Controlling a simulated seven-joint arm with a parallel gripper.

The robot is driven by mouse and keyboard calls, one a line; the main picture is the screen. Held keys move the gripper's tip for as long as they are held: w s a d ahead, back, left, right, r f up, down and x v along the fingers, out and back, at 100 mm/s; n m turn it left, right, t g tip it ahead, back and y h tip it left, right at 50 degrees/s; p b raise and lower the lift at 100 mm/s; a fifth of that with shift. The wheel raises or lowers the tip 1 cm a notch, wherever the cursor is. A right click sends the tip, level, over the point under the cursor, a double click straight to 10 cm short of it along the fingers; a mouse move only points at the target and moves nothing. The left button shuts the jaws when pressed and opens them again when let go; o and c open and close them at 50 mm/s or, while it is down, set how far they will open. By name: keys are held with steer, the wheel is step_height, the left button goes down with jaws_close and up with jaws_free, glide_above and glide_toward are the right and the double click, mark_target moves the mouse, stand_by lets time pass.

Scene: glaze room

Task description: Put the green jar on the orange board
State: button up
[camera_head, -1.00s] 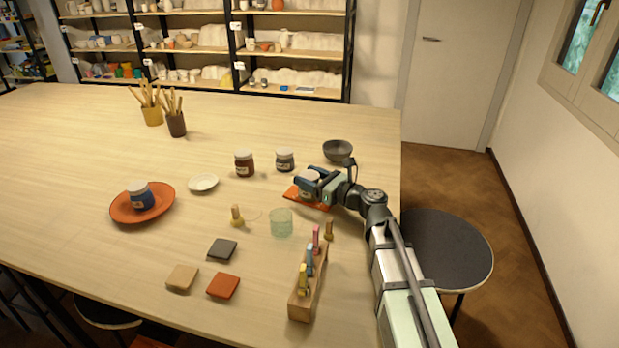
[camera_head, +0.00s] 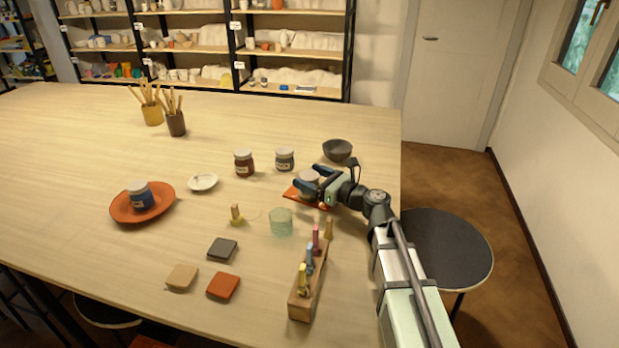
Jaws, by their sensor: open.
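A small jar with a pale lid (camera_head: 309,177) is on the orange board (camera_head: 292,193), toward the right side of the table. It looks upright; its body colour is hard to make out behind the fingers, but it is the likely green jar. My gripper (camera_head: 306,182) is open, with its fingers around or beside the jar. Whether a finger touches the jar cannot be told. My gripper and wrist hide part of the jar and the board's right side.
A dark bowl (camera_head: 338,151), a dark grey jar (camera_head: 284,160) and a brown-red jar (camera_head: 244,163) stand behind. A clear greenish glass (camera_head: 281,223) and a wooden tool block (camera_head: 301,303) are in front. A blue jar (camera_head: 140,196) sits on an orange plate (camera_head: 116,213) at left.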

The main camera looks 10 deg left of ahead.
steer(key=v, duration=1.1)
steer(key=shift+d, duration=0.15)
